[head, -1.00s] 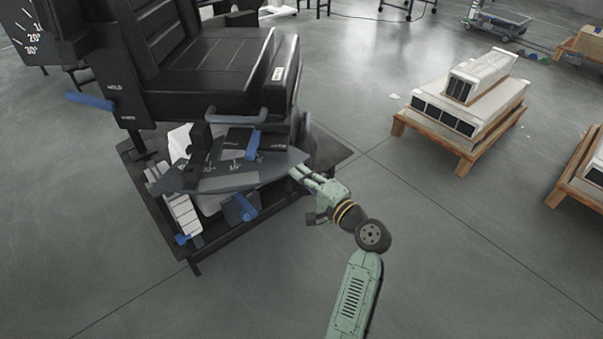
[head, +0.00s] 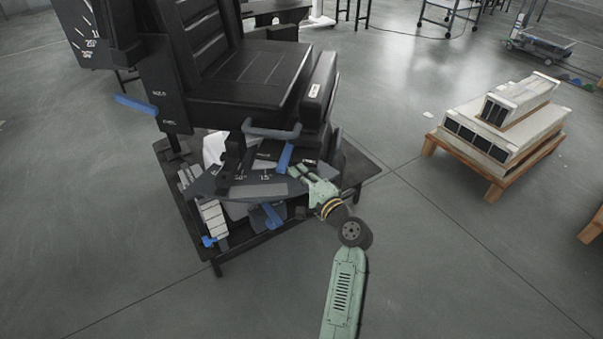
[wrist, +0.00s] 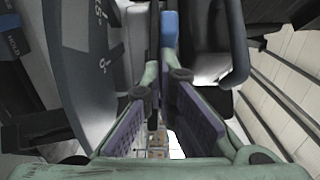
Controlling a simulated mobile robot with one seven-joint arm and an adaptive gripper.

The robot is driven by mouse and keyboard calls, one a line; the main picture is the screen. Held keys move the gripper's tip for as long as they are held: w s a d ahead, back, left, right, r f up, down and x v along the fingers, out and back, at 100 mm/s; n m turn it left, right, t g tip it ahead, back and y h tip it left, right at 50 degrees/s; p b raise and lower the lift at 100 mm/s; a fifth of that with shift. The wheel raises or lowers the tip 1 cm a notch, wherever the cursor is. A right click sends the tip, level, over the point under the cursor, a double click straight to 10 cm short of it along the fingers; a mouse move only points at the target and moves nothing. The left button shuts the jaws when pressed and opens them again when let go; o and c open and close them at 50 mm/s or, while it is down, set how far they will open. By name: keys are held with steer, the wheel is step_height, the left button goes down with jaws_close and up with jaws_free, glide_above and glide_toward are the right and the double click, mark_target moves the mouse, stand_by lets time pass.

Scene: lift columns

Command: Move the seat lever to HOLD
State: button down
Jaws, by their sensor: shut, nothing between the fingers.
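A black seat unit (head: 250,85) fills the head view's left half. A blue lever (head: 135,105) sticks out from its side panel (head: 165,85), whose small upper label looks like HOLD. Another blue lever (head: 285,158) stands upright below the seat front, beside a dark arc plate (head: 262,188) with angle marks. I cannot tell which is the seat lever. My gripper (head: 297,171) is shut and empty at the plate's right end, just below the upright lever. In the wrist view, a HOLD label (wrist: 14,44) shows at the left and a blue piece (wrist: 169,28) shows beyond my fingers (wrist: 164,78).
A third blue lever (head: 272,215) hangs below the plate. A dark grey bar handle (head: 271,132) crosses close above my gripper. The unit stands on a black base (head: 358,166). Wooden pallets with white units (head: 500,135) stand at the right, with clear floor between.

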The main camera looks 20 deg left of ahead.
steer(key=a, duration=0.1)
steer(key=s+a, duration=0.1)
steer(key=a, duration=0.2)
steer(key=shift+s+a, duration=0.35)
steer(key=shift+a, duration=0.05)
steer(key=shift+d, duration=0.15)
